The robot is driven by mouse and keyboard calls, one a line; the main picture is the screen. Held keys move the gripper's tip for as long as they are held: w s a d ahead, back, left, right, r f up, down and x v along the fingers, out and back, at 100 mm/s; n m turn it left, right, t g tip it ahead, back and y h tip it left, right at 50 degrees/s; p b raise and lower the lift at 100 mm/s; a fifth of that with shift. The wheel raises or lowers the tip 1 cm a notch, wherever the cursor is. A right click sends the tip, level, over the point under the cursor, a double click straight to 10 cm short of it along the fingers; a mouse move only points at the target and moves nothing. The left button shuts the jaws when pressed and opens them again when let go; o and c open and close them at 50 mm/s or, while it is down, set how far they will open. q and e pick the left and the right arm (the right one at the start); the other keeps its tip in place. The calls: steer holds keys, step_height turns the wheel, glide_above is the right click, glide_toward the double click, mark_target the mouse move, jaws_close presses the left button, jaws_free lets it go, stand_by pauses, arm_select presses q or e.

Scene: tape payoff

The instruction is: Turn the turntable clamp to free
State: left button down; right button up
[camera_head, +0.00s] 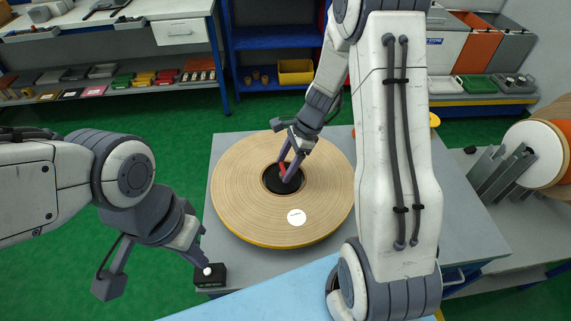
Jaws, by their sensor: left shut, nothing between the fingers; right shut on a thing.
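A large roll of tan tape (240,195) lies flat on the grey table with a black hub (290,187) at its centre. The red turntable clamp (282,168) stands at the hub, mostly covered by my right gripper. My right gripper (287,174) reaches down into the roll's centre and is shut on the red clamp. Which way the clamp is turned cannot be told. My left gripper (204,263) is shut and empty at the table's left edge. It is just above a small black box with a white button (211,277); whether it touches the button cannot be told.
The grey table (460,215) has bare room right of the roll, partly behind my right arm. A light blue surface (270,296) lies in front. Another roll (535,153) stands on the right beside grey plates (487,167). Shelves with a yellow bin (295,71) stand behind.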

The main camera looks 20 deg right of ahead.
steer(key=n+p, duration=0.1)
steer(key=n+g+p, duration=0.1)
steer(key=n, duration=0.1)
steer(key=shift+w+r+g+p, duration=0.1)
steer(key=shift+r+g+p, duration=0.1)
steer(key=shift+g+p, duration=0.15)
steer(key=n+p, duration=0.1)
steer(key=n, duration=0.1)
steer(key=n+g+p, duration=0.1)
steer(key=n, duration=0.2)
steer(key=shift+w+g+h, duration=0.15)
steer(key=shift+g+h, duration=0.1)
steer(key=shift+h, duration=0.05)
steer(key=n+p, duration=0.1)
steer(key=n, duration=0.1)
steer(key=n+g+h, duration=0.1)
steer(key=n, duration=0.1)
steer(key=shift+w+a+f+n+p, duration=0.1)
steer(key=shift+a+n+p, duration=0.05)
steer(key=shift+n+p, duration=0.2)
steer(key=n+h, duration=0.1)
steer(key=n, duration=0.1)
steer(key=n+h+p, duration=0.1)
steer(key=n, duration=0.2)
steer(key=shift+a+g, duration=0.1)
steer(key=shift+g, duration=0.3)
steer(key=shift+n, duration=0.25)
steer(key=o, duration=1.4)
